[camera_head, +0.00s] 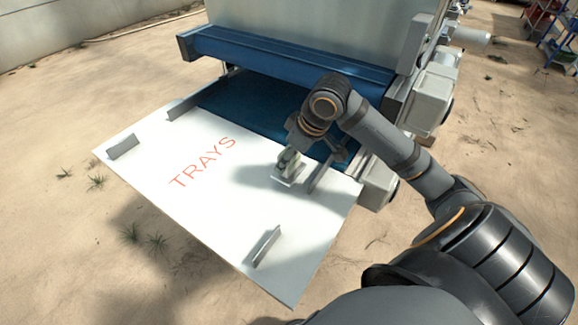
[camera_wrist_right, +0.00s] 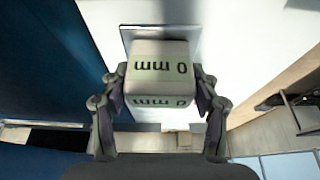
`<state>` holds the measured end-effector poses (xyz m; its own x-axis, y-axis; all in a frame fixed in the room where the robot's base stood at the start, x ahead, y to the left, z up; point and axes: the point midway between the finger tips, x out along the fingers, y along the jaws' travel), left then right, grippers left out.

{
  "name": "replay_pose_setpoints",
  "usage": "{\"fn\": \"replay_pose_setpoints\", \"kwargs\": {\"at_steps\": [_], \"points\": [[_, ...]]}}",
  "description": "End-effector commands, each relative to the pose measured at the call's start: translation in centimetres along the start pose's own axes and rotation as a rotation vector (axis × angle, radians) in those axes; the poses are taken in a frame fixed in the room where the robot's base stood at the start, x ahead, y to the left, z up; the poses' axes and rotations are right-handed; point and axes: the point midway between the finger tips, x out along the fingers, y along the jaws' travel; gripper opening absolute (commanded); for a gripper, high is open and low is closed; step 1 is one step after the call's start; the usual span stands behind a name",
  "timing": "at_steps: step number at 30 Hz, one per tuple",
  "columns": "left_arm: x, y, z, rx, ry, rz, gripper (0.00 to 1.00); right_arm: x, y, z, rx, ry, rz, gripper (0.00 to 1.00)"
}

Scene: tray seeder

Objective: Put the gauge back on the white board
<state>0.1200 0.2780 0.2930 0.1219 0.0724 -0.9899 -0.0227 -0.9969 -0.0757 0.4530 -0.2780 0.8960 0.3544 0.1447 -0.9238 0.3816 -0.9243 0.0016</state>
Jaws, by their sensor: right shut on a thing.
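The gauge is a pale block marked "0 mm" with a flat grey plate at its far end; it shows large in the right wrist view (camera_wrist_right: 158,62). My right gripper (camera_wrist_right: 159,82) is shut on it, one finger on each side. In the head view the gauge (camera_head: 287,174) is at the right part of the white board (camera_head: 205,212), by the blue belt's near edge. I cannot tell whether its plate touches the board. My right forearm and wrist partly hide it. My left gripper is not in view.
The board bears red "TRAYS" lettering (camera_head: 203,162) and upright metal guides, one at left (camera_head: 123,147), one near the front right (camera_head: 264,246). The seeder's blue belt (camera_head: 245,100) and frame lie behind. The board's middle and front are clear.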

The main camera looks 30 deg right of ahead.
Motion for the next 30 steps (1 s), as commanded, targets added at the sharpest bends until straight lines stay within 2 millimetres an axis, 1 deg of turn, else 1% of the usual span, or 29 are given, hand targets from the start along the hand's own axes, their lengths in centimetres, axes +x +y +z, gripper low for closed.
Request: {"fn": "replay_pose_setpoints", "kwargs": {"at_steps": [6, 10, 16, 17, 18, 21, 30], "points": [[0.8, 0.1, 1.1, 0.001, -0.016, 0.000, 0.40, 3.2, -0.1, 1.4, 0.001, -0.002, -0.002, 0.18], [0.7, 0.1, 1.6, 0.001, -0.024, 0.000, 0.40, 3.2, 0.0, 1.3, 0.000, 0.000, 0.000, 0.18], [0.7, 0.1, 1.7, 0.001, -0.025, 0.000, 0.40, 3.4, 0.0, 1.4, 0.001, 0.000, 0.000, 0.18], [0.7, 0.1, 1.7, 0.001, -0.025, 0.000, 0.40, 3.4, 0.0, 1.4, 0.001, -0.001, 0.000, 0.66], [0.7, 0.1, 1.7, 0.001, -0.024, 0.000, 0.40, 3.4, 0.0, 1.4, 0.001, -0.001, 0.000, 0.71], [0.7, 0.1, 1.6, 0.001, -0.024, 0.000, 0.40, 3.4, 0.0, 1.4, 0.000, -0.001, 0.000, 0.84], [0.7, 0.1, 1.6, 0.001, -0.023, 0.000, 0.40, 3.3, 0.0, 1.4, 0.000, 0.000, 0.000, 0.84]]}}
